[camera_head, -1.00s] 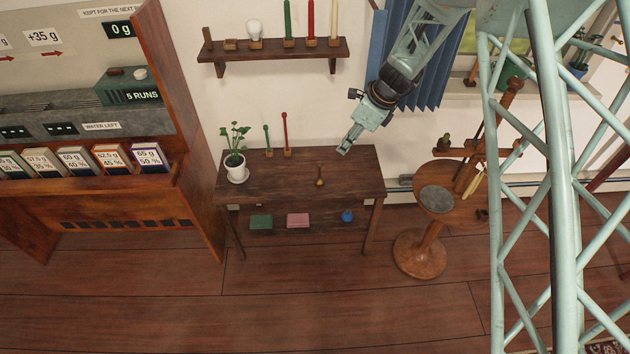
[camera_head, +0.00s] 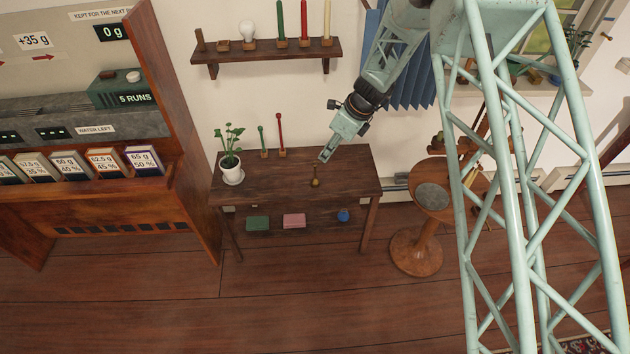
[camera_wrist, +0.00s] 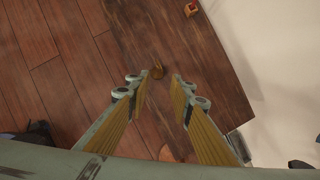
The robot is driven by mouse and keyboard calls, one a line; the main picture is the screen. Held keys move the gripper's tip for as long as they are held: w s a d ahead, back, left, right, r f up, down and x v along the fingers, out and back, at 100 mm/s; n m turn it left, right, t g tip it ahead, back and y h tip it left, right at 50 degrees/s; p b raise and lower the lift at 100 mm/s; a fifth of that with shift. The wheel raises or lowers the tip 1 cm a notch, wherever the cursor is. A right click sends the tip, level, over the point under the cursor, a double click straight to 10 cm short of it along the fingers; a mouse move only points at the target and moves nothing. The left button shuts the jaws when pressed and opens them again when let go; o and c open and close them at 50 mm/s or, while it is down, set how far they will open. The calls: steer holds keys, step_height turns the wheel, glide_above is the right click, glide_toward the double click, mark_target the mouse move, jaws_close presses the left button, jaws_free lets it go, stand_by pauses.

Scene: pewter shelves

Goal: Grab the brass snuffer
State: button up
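The brass snuffer (camera_head: 315,182) stands on the dark wooden table, small, with a golden bell-shaped bottom and a thin upright handle. It also shows in the wrist view (camera_wrist: 157,72), just beyond and between the fingertips. My gripper (camera_head: 325,155) is above the table, slightly up and to the right of the snuffer's handle in the head view. In the wrist view my gripper (camera_wrist: 160,82) has its two yellow-padded fingers spread apart with nothing between the pads. Whether a fingertip touches the handle cannot be told.
On the table (camera_head: 260,190) stand a potted plant (camera_head: 232,168), a green candle (camera_head: 263,142) and a red candle (camera_head: 281,136). A wall shelf (camera_head: 265,51) with candles hangs above. A round wooden stand (camera_head: 432,197) is at the right. The tabletop around the snuffer is clear.

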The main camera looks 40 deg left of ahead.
steer(key=b, duration=0.2)
glide_above(315, 179)
steer(key=w+d, duration=0.1)
steer(key=d, duration=0.1)
step_height(315, 179, down, 7)
steer(key=shift+a, duration=0.15)
steer(key=shift+b+x, duration=0.45)
steer(key=shift+x, duration=2.1)
steer(key=shift+s, duration=0.2)
steer(key=shift+c, duration=0.7)
jaws_close()
